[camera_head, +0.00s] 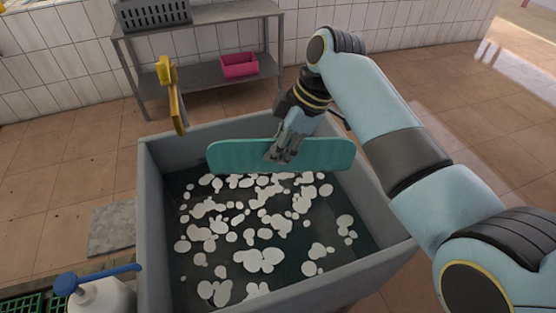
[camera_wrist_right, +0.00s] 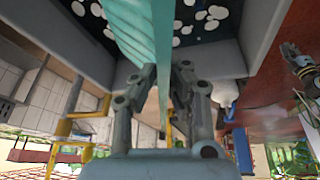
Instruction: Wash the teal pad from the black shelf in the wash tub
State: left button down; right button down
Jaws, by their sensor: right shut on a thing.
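The teal pad (camera_head: 225,156) is a long, thin slab standing on its long edge across the far part of the grey wash tub (camera_head: 152,215). My right gripper (camera_head: 280,152) is shut on the pad near its middle. Dark water with white foam patches (camera_head: 262,260) fills the tub; I cannot tell whether the pad's lower edge touches it. In the right wrist view, the pad (camera_wrist_right: 140,35) runs up from between the fingers (camera_wrist_right: 165,78). A dark jointed part at that view's right edge looks like my left gripper (camera_wrist_right: 300,62); its jaws are unclear. I cannot pick out a black shelf.
A grey metal rack (camera_head: 200,84) stands behind the tub, with a grey crate (camera_head: 152,12) on top and a pink bin (camera_head: 239,65) below. A yellow upright fixture (camera_head: 173,92) rises by the far-left rim. A white bottle with blue pump (camera_head: 100,294) stands at front left.

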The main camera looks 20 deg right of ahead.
jog(key=shift+r, duration=3.85)
